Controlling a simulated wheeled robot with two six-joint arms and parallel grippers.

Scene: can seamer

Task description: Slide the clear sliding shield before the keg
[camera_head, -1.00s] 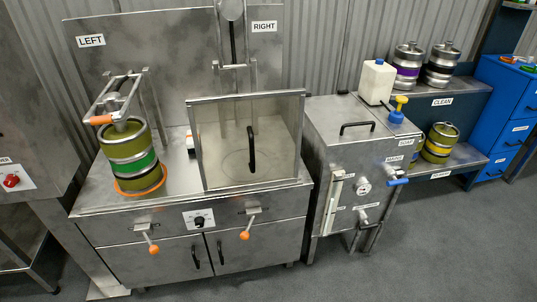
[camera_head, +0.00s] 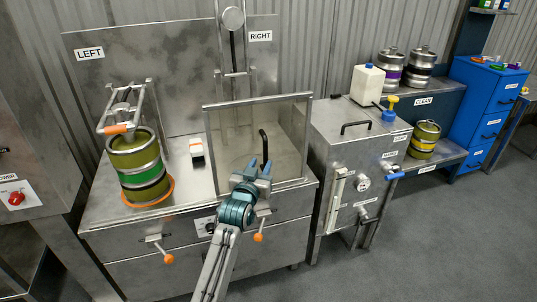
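The clear sliding shield (camera_head: 228,135), a framed see-through panel with a black vertical handle (camera_head: 263,143), stands at the front of the right station. The green and olive keg (camera_head: 137,165) stands upright at the left station on an orange ring (camera_head: 150,194), below a metal frame with an orange grip (camera_head: 116,129). The shield is to the right of the keg, not in front of it. My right gripper is not in view.
Orange-knobbed levers (camera_head: 168,258) stick out of the front. A steel cabinet (camera_head: 352,143) stands close on the right. Shelves with several kegs are beyond it.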

